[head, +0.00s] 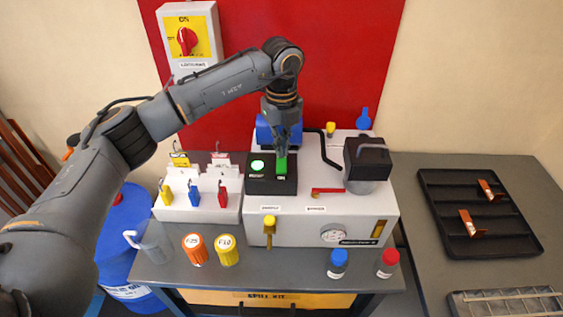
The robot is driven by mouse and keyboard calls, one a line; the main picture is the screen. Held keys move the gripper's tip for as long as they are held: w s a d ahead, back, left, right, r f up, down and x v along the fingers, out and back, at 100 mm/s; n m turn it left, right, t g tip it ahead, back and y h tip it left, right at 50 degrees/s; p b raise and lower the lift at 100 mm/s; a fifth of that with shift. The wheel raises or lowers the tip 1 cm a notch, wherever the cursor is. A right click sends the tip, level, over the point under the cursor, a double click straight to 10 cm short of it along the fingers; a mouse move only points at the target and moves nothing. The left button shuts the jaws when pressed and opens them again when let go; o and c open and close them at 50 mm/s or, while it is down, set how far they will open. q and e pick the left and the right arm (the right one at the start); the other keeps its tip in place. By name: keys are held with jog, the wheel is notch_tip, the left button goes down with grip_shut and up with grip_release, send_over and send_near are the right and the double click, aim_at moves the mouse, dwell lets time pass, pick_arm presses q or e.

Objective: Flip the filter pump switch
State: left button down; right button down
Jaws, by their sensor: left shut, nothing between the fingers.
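A grey and white machine unit (322,230) stands on the bench in the middle of the head view. At its upper left is a black switch box (262,184) with a round lit green lamp (256,165) and a green rocker switch (281,166). My left gripper (281,150) points down over the green switch. It is shut and empty, its tips at or just above the switch; I cannot tell whether they touch. The fingers hide part of the switch's far end. The small labels are too blurred to read. My right gripper is out of view.
A red rotary switch (187,41) is on a wall box. Padlocks hang on a white rack (200,206). A black crank handle (330,150), a black-topped canister (368,165), a red lever (327,190) and a yellow-topped valve (269,224) surround the switch box. Bottles stand in front.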

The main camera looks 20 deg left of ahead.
aim_at(282, 160)
pick_arm(q)
jog(key=shift+f+b, duration=0.8)
jog(key=shift+f, duration=0.4)
dwell(0.7)
jog(key=shift+s, duration=0.1)
jog(key=shift+r+p, duration=0.6)
jog(key=shift+r, duration=0.25)
jog(key=shift+r+p, duration=1.45)
jog(key=shift+r, duration=1.25)
jog(key=shift+f, duration=0.1)
